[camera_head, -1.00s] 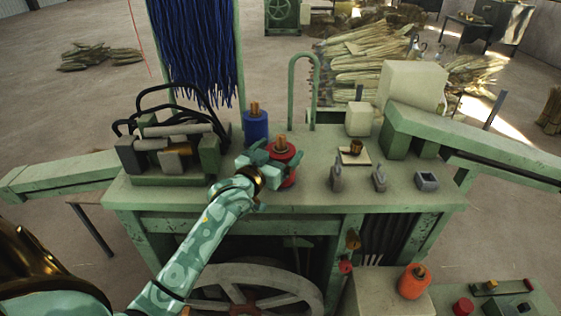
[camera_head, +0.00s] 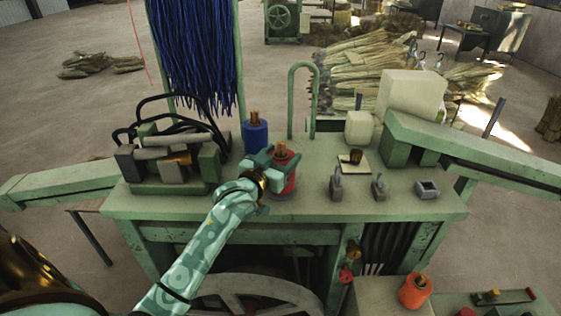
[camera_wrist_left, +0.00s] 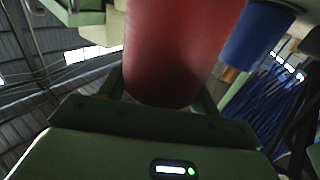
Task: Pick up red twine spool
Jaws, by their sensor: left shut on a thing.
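The red twine spool (camera_head: 290,174) stands upright at the middle of the green machine's top (camera_head: 315,205), with a copper-coloured peg end above it. My left gripper (camera_head: 276,167) reaches in from the left and is shut on the spool's side. In the left wrist view the red spool (camera_wrist_left: 180,50) fills the space between the fingers, close to the palm. I cannot tell whether its base is clear of the round plate under it. My right gripper is not in view.
A blue spool (camera_head: 256,137) stands just behind and left of the red one. A green hoop (camera_head: 292,100) rises behind. Small grey fittings (camera_head: 337,187) sit to the right, and a clamp block with black hoses (camera_head: 170,160) to the left. An orange spool (camera_head: 414,291) is at lower right.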

